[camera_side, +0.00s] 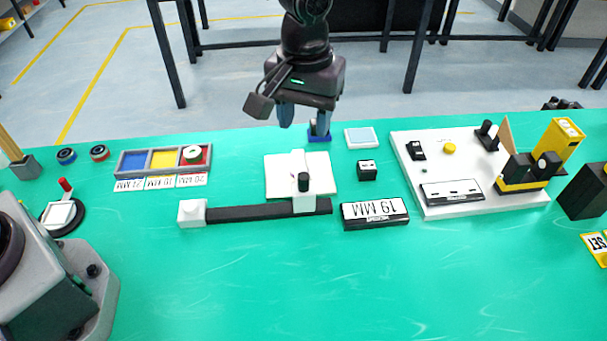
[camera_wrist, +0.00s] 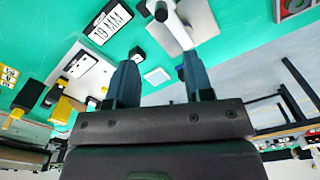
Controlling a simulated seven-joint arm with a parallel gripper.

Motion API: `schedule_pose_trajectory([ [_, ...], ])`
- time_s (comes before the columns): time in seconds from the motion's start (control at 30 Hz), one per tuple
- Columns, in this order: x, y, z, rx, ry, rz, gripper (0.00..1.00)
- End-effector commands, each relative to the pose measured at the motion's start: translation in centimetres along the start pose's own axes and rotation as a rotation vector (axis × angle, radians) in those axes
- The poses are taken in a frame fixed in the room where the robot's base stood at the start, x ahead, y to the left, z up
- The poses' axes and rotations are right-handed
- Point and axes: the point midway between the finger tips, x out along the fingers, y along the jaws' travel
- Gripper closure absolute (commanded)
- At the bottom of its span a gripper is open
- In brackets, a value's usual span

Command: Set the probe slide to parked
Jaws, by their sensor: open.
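The probe slide has a dark rail (camera_side: 255,213) with a white end block (camera_side: 192,213) at its left end. Its white carriage with an upright black knob (camera_side: 303,182) sits near the rail's right end. A flat white plate (camera_side: 285,175) lies behind the carriage. The knob (camera_wrist: 161,13) shows at the top of the wrist view. My gripper (camera_side: 304,127) is open and empty, behind the plate and apart from the knob. In the wrist view its two dark blue fingers (camera_wrist: 160,63) are spread wide. Most of the rail is out of the wrist view.
A "19 MM" display (camera_side: 375,211) stands right of the rail, with a small black block (camera_side: 367,170) behind it. A small blue item (camera_side: 319,135) is close by a fingertip. A white board (camera_side: 425,205) with fixtures is right, a coloured tray (camera_side: 120,168) left. The front table is clear.

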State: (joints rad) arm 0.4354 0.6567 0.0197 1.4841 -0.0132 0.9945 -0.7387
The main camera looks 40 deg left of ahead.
Motion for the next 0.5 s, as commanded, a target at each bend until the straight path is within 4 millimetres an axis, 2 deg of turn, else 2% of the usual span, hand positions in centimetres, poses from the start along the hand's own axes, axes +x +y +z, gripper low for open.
schedule_pose_trajectory([
  [0.17, 0.5, -0.2, 0.1, -0.069, -0.007, -0.005, 0.53],
  [0.27, 1.7, -0.2, 0.2, -0.070, -0.008, -0.006, 0.53],
  [0.5, 6.6, -0.3, 0.2, -0.068, -0.010, -0.008, 0.53],
])
